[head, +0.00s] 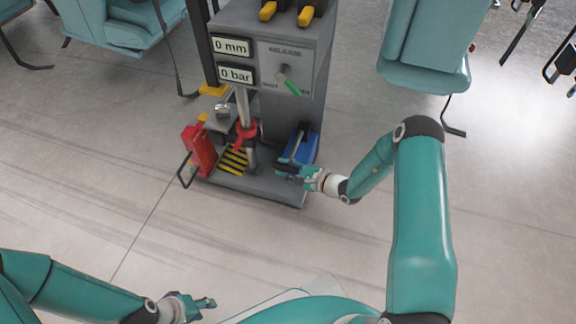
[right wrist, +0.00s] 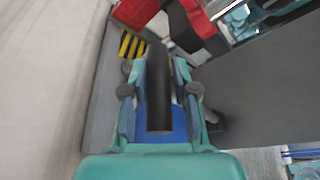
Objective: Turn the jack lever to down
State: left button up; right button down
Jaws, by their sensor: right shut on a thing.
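The jack lever has a black grip (head: 288,166) and a grey rod. It stands at the front right of a grey machine, by a blue jack part (head: 301,146). My right gripper (head: 303,172) is shut on the black grip. In the right wrist view, the black grip (right wrist: 158,88) lies between the fingers, with blue behind it. The lever's exact tilt is hard to tell. My left gripper (head: 203,303) is low in the head view, away from the machine; its jaw opening is unclear.
The grey machine (head: 318,103) shows "0 mm" and "0 bar" and has a green-tipped release knob (head: 289,82). Teal seats (head: 425,45) stand behind. Floor in front is clear.

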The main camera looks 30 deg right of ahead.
jog(key=shift+f, duration=0.5)
jog(key=c, duration=1)
grip_release()
jog(key=shift+d+f, duration=0.1)
jog(key=shift+f, duration=0.05)
jog(key=shift+o, duration=0.2)
jog(key=shift+d, duration=0.1)
jog(key=shift+s+d, duration=0.15)
jog(key=shift+s, duration=0.1)
jog(key=v, duration=1.1)
jog(key=shift+r, duration=0.3)
